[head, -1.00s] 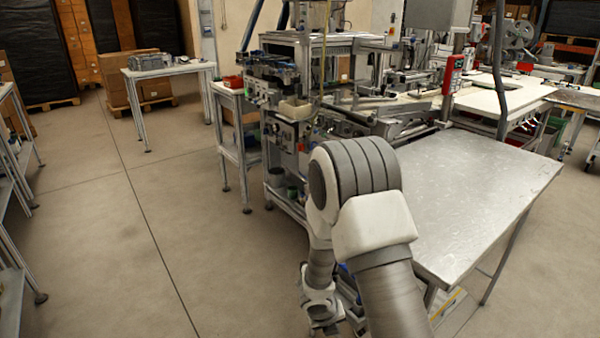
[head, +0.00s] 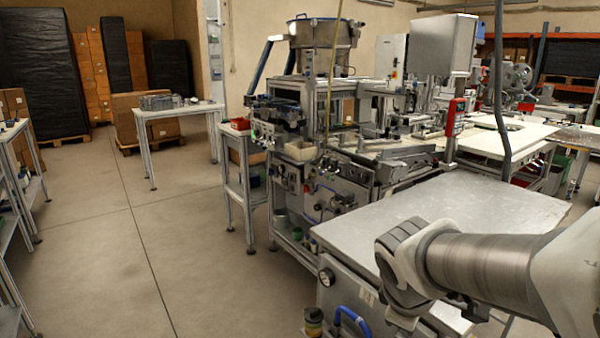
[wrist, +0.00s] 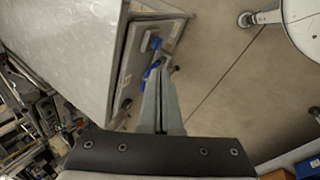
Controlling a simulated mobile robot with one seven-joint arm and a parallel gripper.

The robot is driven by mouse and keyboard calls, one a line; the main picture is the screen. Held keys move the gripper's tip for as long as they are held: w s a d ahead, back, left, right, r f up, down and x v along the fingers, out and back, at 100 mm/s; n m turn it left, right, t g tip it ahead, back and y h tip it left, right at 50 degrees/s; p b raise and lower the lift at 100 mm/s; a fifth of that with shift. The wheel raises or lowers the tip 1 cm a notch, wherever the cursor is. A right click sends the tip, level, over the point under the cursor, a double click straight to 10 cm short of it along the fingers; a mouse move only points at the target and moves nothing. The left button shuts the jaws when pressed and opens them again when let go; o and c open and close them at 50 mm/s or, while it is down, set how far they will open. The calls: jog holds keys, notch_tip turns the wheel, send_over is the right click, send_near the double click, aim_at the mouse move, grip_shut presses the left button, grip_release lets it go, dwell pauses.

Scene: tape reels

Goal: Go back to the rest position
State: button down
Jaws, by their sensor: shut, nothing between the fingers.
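My gripper (wrist: 164,72) shows in the wrist view, with its two fingers together and nothing between them. It is over open floor beside the metal-topped cabinet, whose side with a blue handle shows beyond the fingertips. In the head view my arm comes in from the right edge and bends down in front of the metal tabletop (head: 455,200). The gripper itself is not visible in the head view.
An assembly machine (head: 320,140) stands behind the metal tabletop. A small table (head: 180,112) with parts stands at the back left. Shelving (head: 12,185) lines the left edge. The grey floor (head: 120,240) at left is clear.

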jog(key=s+a+r+m+t+y, duration=0.1)
jog(key=s+a+r+m+y, duration=0.15)
jog(key=s+m, duration=0.25)
jog(key=s+a+r+m+y, duration=0.1)
jog(key=s+r+m, duration=0.2)
jog(key=s+m, duration=0.2)
notch_tip(320, 180, up, 14)
jog(key=p, duration=1.4)
jog(key=shift+s+r+m, duration=0.2)
jog(key=shift+s+m, duration=0.05)
jog(key=shift+m, duration=0.05)
